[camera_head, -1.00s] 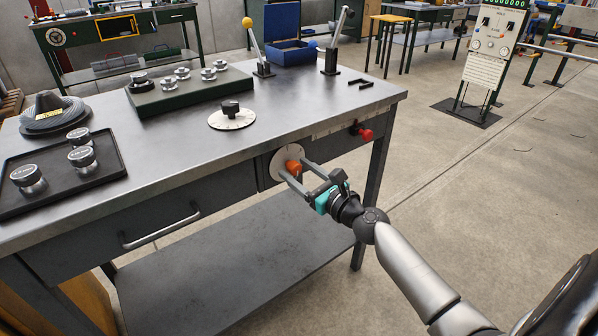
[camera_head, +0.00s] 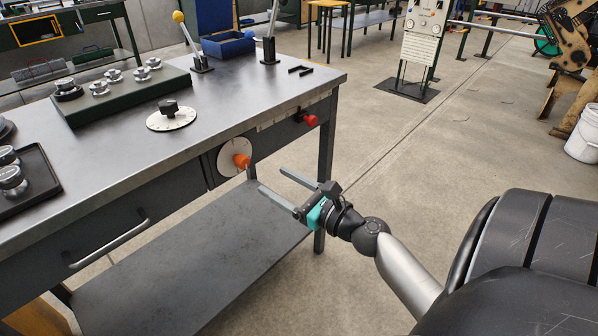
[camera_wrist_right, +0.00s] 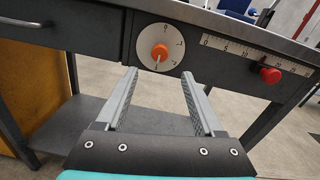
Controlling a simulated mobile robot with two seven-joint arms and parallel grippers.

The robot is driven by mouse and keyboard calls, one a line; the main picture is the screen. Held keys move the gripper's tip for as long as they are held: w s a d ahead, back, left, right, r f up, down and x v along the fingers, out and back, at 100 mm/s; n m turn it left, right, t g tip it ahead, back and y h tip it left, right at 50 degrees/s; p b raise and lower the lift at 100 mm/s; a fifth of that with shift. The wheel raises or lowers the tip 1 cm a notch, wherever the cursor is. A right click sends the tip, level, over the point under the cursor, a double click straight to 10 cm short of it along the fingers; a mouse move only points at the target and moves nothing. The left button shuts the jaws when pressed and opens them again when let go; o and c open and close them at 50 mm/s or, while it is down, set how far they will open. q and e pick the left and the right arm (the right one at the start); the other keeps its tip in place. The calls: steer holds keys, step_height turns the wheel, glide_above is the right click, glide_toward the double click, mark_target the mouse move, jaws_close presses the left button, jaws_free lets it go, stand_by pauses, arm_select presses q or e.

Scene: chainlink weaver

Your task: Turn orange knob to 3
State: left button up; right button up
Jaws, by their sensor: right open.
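The orange knob (camera_head: 241,161) sits on a round pale dial (camera_head: 228,158) on the front of the metal workbench. It also shows in the right wrist view (camera_wrist_right: 160,53), where a light mark on it seems to point down. The dial's figures are too small to read surely. My right gripper (camera_head: 272,179) is open and empty, in front of the bench, to the right of and slightly below the knob, apart from it. In the wrist view the knob lies just beyond and above the spread fingertips (camera_wrist_right: 158,73). My left gripper is not in view.
A red knob (camera_head: 311,121) and a scale strip (camera_wrist_right: 250,52) are right of the dial. A drawer handle (camera_head: 109,245) is at left. A black knob on a white dial (camera_head: 171,115) stands on the bench top. Open floor lies to the right.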

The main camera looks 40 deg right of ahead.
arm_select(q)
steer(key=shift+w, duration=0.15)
arm_select(e)
steer(key=s, duration=0.5)
steer(key=shift+d, duration=0.3)
